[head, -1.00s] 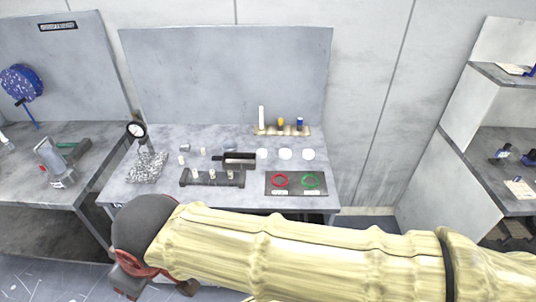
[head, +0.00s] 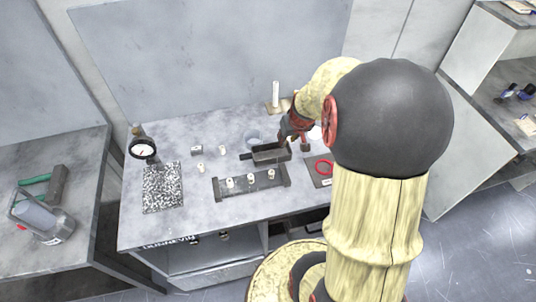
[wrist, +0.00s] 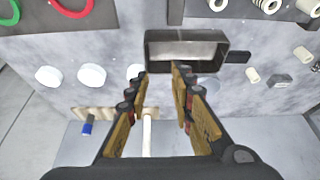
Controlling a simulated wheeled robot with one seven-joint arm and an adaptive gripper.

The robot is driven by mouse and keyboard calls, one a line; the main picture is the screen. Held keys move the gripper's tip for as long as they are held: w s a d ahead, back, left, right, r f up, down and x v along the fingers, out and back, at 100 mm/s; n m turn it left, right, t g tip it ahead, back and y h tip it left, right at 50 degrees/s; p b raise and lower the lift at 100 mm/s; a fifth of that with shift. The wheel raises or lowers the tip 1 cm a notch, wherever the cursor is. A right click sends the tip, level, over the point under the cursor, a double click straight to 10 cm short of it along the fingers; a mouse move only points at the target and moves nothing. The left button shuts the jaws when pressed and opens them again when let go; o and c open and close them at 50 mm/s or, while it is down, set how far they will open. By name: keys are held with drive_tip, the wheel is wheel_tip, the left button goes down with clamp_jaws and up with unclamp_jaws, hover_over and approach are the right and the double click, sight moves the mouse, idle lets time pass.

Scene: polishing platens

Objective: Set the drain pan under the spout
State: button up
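A dark, open rectangular pan (head: 271,153) with a short handle on its left sits on the middle bench, behind a dark rack. In the wrist view the pan (wrist: 186,37) is just beyond my fingertips, with its pale inside showing and its handle to the right. My gripper (head: 295,142) points down at the pan's right end. In the wrist view my gripper (wrist: 160,75) is open, with nothing held between the fingers. The right fingertip overlaps the pan's near rim in the picture; I cannot tell whether they touch. I cannot make out a spout.
The rack (head: 251,182) with white pegs stands in front of the pan. A dial gauge (head: 142,150) and a speckled plate (head: 162,187) are at left.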

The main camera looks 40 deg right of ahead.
drive_tip(key=d+f, duration=0.2)
drive_tip(key=f, duration=0.1)
drive_tip(key=d+f, duration=0.1)
drive_tip(key=shift+w+f, duration=0.15)
drive_tip(key=shift+f, duration=0.2)
drive_tip(key=b+x, duration=0.1)
drive_tip(key=x, duration=0.4)
drive_tip(key=shift+f, duration=0.1)
drive_tip(key=shift+c, duration=0.4)
clamp_jaws()
